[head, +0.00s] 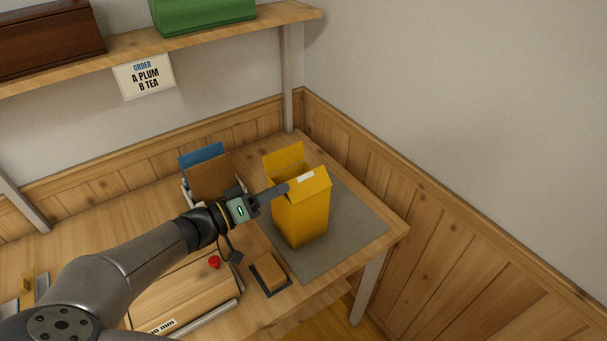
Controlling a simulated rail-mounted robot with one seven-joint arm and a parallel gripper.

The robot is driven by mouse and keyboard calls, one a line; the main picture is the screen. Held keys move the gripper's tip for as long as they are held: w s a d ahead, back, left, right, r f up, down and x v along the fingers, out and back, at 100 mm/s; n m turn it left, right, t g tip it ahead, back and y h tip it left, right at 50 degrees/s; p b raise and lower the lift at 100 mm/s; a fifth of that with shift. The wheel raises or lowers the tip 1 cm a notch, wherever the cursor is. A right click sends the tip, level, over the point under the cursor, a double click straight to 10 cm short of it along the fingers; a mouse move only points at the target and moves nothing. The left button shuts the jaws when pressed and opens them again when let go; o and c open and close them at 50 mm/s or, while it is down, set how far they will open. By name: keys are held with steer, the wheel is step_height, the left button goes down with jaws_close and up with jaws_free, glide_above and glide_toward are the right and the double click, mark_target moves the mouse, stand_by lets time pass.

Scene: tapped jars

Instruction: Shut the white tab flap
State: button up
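A yellow box (302,222) stands upright on a grey mat. A white tab (306,177) lies along the upper edge of its near flap (312,187), which leans over the box top; I cannot tell its exact angle. Another yellow flap (285,157) stands up at the back left. My gripper (282,188) reaches in from the left, its tip at the left end of the near flap. I cannot tell whether it touches the flap. The fingers look like one dark shape, so open or shut is unclear. The box's inside is mostly hidden.
The grey mat (350,225) has free room right of the box. A holder with brown and blue cards (212,178) stands behind my wrist. A brown block on a dark tray (270,273) and a wooden case with a red knob (214,262) lie in front. A shelf (225,38) hangs above.

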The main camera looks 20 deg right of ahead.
mark_target(303, 177)
steer(key=p+x, duration=0.1)
steer(key=x, duration=0.7)
steer(key=shift+f, duration=0.1)
steer(key=shift+a, duration=0.1)
jaws_close()
